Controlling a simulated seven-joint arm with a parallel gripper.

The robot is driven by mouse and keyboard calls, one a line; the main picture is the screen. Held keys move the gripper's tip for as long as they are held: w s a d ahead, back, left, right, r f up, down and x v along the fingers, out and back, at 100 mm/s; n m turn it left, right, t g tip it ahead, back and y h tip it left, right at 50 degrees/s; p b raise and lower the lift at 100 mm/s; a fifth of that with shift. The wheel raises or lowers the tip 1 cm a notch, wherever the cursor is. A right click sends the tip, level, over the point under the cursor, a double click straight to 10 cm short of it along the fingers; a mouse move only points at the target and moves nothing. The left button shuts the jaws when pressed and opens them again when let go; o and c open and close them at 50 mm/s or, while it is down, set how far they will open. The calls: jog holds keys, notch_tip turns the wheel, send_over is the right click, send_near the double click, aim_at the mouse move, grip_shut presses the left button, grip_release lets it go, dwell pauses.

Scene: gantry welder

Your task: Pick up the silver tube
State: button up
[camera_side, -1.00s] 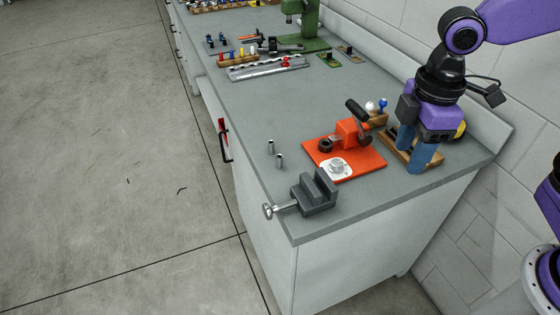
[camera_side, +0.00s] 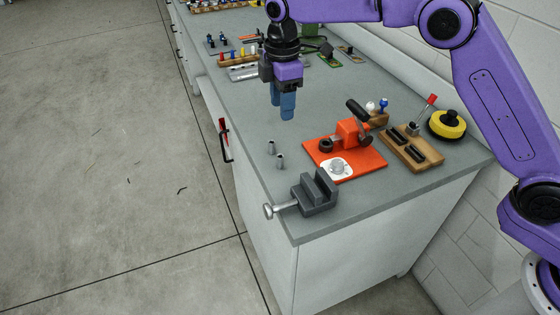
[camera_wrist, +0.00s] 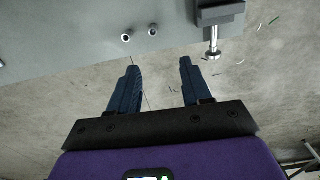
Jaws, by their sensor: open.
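Two small silver tubes stand upright near the left edge of the bench top. In the side view one tube (camera_side: 271,147) is farther back and the other tube (camera_side: 280,160) is closer to the vise. In the wrist view the tubes show as small rings, one on the left (camera_wrist: 126,38) and one on the right (camera_wrist: 153,30). My gripper (camera_side: 283,112) is above the bench, behind the tubes in the side view, with its blue fingers pointing down. In the wrist view my gripper (camera_wrist: 157,66) is open with nothing between its fingers.
A grey vise (camera_side: 316,194) stands at the front corner, its screw past the edge. An orange plate (camera_side: 368,161) with a clamp lies to the right, then a wooden rack (camera_side: 428,155) and a yellow round tool (camera_side: 447,124). A wooden peg holder (camera_side: 236,60) stands farther back.

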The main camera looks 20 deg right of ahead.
jog(key=w, duration=0.1)
send_near(280, 166)
jog(key=f, duration=0.5)
jog(key=w+f, duration=0.1)
jog(key=f, duration=0.1)
jog(key=shift+d+f, duration=0.15)
dwell(0.3)
grip_shut()
